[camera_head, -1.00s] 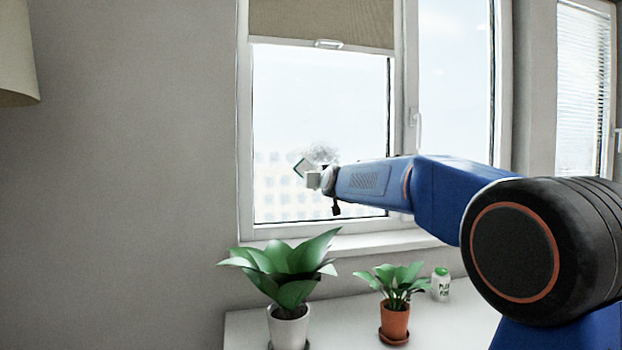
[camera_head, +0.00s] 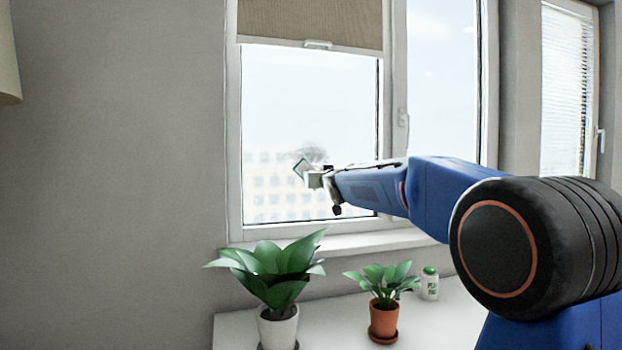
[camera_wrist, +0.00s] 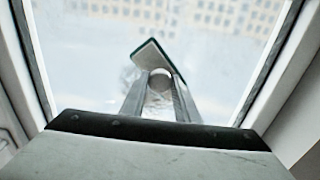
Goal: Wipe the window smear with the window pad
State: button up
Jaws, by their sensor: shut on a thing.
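The window pad (camera_head: 301,167) is a small pale pad with a dark green edge, tilted, in front of the window pane. It also shows in the wrist view (camera_wrist: 151,54) beyond the fingertips. My gripper (camera_head: 317,179) is shut on the pad's handle; in the wrist view its two fingers (camera_wrist: 158,90) close on a round pale part. The window smear (camera_head: 313,152) is a greyish patch on the lower pane, just above and right of the pad, and partly hidden by pad and gripper. I cannot tell whether the pad touches the glass.
A large potted plant (camera_head: 275,270) and a smaller one in a terracotta pot (camera_head: 383,318) stand on the white counter below the window. The window frame (camera_head: 233,150) and a half-lowered blind (camera_head: 310,22) border the pane.

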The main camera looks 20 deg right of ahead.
jog(key=d+r, duration=0.2)
jog(key=d, duration=0.6)
jog(key=shift+r, duration=0.2)
dwell(1.2)
jog(key=shift+a, duration=3.35)
jog(key=shift+d, duration=8.65)
jog(key=shift+a+r, duration=0.55)
jog(key=shift+a, duration=0.4)
jog(key=shift+a+r, duration=0.55)
jog(key=shift+a, duration=0.35)
